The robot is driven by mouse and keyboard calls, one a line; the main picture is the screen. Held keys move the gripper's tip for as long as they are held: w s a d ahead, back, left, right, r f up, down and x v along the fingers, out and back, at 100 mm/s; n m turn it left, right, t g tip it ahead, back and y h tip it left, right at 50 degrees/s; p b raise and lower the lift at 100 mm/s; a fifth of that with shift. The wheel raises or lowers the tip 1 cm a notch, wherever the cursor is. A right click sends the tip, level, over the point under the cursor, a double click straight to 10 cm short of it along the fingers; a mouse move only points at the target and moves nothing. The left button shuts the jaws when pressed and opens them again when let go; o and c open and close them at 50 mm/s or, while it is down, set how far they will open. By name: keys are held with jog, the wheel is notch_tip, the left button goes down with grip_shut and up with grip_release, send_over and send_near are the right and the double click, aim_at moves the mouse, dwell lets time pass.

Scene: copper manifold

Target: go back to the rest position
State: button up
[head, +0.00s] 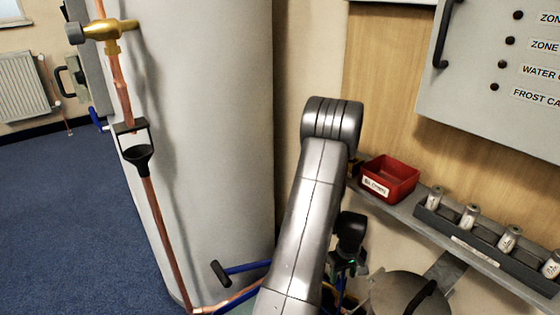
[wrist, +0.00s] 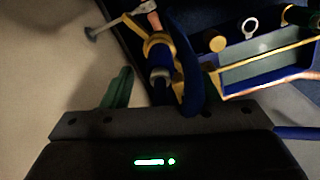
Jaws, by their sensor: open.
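My gripper shows in the wrist view (wrist: 166,80), with one greenish finger at the left and the other partly hidden at the right. The fingers are apart. A blue lever (wrist: 182,62) and a brass fitting (wrist: 157,45) appear between and beyond them; I cannot tell whether anything touches. In the head view my arm reaches forward and its end points down beside the shelf. The fingers are mostly hidden there behind the arm.
A grey shelf (head: 470,252) holds a red bin (head: 390,178) and a rack of several small cylinders. A pale cylinder tank (head: 215,130) and copper pipe (head: 165,230) stand left. Blue floor (head: 60,220) is clear.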

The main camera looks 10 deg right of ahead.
aim_at(341, 282)
notch_tip(341, 282, down, 4)
jog(key=shift+f+b, duration=0.25)
jog(key=shift+b, duration=0.45)
jog(key=shift+r+p, duration=0.35)
jog(key=shift+r+p, duration=3.05)
jog(key=shift+r, duration=0.8)
jog(key=shift+m, duration=0.6)
jog(key=shift+s+a, duration=0.2)
jog(key=shift+a, duration=0.7)
jog(key=shift+s+a, duration=0.15)
jog(key=shift+a, duration=0.7)
jog(key=shift+s+a, duration=0.2)
jog(key=shift+a, duration=0.7)
jog(key=shift+s, duration=0.1)
